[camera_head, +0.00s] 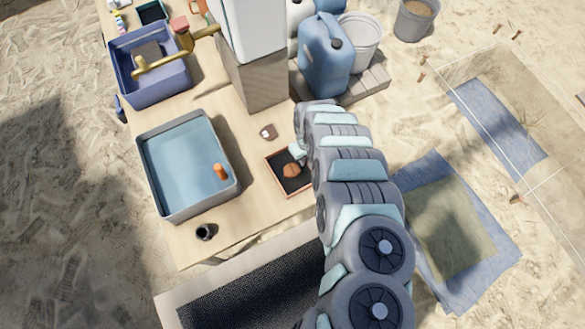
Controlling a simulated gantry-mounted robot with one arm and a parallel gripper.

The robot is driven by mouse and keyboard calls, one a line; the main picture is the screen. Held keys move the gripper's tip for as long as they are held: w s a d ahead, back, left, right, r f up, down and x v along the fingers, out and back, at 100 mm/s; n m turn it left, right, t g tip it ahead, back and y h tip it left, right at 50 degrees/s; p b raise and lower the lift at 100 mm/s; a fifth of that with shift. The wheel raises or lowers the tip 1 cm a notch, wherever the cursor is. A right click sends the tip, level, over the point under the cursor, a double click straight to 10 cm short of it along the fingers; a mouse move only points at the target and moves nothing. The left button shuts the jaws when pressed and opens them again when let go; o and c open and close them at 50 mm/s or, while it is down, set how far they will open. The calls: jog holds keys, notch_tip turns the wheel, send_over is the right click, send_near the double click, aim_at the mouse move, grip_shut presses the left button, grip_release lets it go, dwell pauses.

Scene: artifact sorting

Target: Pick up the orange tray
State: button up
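The orange tray (273,176) is a small, shallow tray with a thin orange rim and a dark inside. It lies on the table near its right edge, right of the water basin. A rounded brown-orange piece (291,170) sits in it. My arm reaches in from the lower right, and my gripper (298,152) is at the tray's upper right side, over or beside the rim. The arm hides the tray's right part. The fingers are small and partly hidden, so I cannot tell whether they touch the rim.
A grey basin of water (146,170) stands left of the tray on the wooden table (185,248). A small pale-topped object (268,131) lies just above the tray. A black cup (205,232) is near the front edge. A blue bin (120,78) and blue jug (322,60) are farther back.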

grip_shut()
jog(key=shift+r, duration=0.1)
dwell(0.7)
